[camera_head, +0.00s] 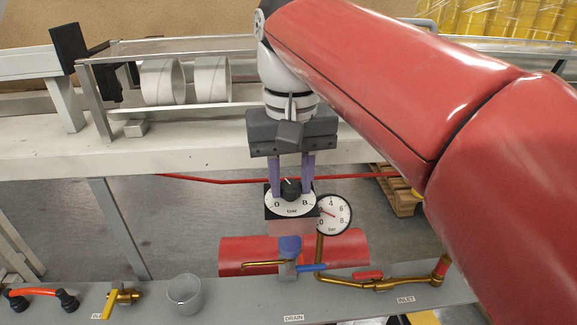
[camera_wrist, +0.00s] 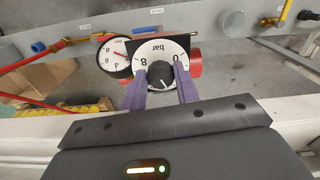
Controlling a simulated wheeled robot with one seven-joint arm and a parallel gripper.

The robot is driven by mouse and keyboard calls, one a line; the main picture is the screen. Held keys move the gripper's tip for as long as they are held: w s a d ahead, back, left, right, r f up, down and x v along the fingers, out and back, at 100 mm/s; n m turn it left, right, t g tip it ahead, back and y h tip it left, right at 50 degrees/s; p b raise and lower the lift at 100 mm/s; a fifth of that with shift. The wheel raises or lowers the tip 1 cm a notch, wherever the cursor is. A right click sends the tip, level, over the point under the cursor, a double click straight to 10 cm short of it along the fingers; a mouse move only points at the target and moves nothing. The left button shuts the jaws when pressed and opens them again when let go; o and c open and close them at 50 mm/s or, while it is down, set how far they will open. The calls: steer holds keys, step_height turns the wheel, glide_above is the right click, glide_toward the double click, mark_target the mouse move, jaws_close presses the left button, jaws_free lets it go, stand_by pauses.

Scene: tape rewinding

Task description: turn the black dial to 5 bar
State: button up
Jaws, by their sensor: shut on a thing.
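The black dial (camera_head: 291,190) sits on a white scale plate (camera_head: 290,208) marked 0 at left, 8 at right and "bar" below. In the head view its white pointer line leans slightly left of straight up. The scale's upper numbers are not readable. My gripper (camera_head: 290,186) reaches down, its purple fingers on either side of the dial and shut on it. The wrist view shows the dial (camera_wrist: 160,74) upside down between the fingers. A round white gauge (camera_head: 333,215) stands to the right; its red needle points up-left, near the low numbers.
A red tank (camera_head: 235,256) lies below the dial. Brass piping (camera_head: 345,279) with a red-handled valve and a blue handle (camera_head: 312,267) runs along the grey bench. A clear cup (camera_head: 185,293) and a yellow-handled valve (camera_head: 122,297) stand at left.

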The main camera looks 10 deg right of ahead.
mark_target(289, 186)
steer(key=m, duration=0.5)
steer(key=shift+m, duration=0.4)
steer(key=m, duration=0.4)
steer(key=shift+a+m, duration=0.15)
steer(key=shift+m, duration=0.25)
steer(key=o, duration=1)
steer(key=shift+c, duration=0.2)
step_height(289, 186, up, 8)
steer(key=shift+f, duration=0.1)
